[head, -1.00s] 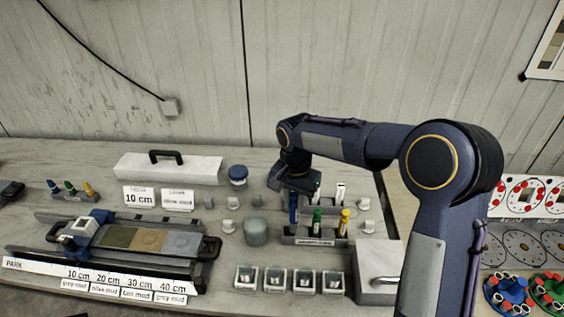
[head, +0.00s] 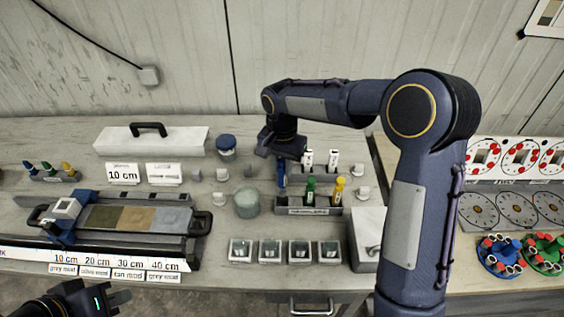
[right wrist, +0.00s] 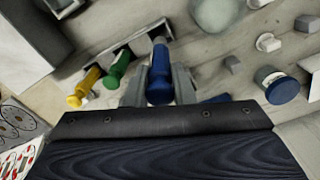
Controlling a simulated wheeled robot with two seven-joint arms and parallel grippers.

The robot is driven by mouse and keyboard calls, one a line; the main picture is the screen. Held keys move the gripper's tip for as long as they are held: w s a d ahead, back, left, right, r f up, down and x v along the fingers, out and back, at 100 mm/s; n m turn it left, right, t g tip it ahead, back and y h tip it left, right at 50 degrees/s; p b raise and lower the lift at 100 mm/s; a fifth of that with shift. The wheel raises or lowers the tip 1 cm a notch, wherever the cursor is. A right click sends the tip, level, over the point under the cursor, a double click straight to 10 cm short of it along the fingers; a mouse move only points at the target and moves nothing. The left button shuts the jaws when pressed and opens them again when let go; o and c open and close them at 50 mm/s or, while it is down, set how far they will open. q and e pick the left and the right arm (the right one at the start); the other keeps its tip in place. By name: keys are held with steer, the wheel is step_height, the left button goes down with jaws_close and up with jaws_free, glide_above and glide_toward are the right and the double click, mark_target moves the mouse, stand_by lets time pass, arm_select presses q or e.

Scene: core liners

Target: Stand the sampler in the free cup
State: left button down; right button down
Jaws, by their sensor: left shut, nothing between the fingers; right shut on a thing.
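The blue sampler (head: 282,176) is held upright or nearly so by my right gripper (head: 283,160), at the left end of the grey rack (head: 318,211). In the right wrist view the sampler (right wrist: 160,72) is between the two grey fingers. Whether its lower end is inside the rack or above it, I cannot tell. A green sampler (head: 310,187) and a yellow sampler (head: 339,188) stand in the rack. I cannot make out which cup is free. My left gripper (head: 122,297) is shut and empty at the lower left, in front of the bench.
A lidded jar (head: 226,147) and a pale green jar (head: 247,203) stand left of the rack. Several clear boxes (head: 270,251) line the front, with a white box (head: 369,240) to their right. A core tray (head: 135,218) fills the left. Small white pieces (head: 222,174) stand nearby.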

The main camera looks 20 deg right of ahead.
mark_target(282, 183)
steer(key=shift+f+b, duration=2.35)
steer(key=shift+f, duration=1.2)
steer(key=c, duration=1.1)
jaws_free()
steer(key=shift+c, duration=0.2)
steer(key=shift+r+p, duration=2.55)
steer(key=shift+r, duration=1)
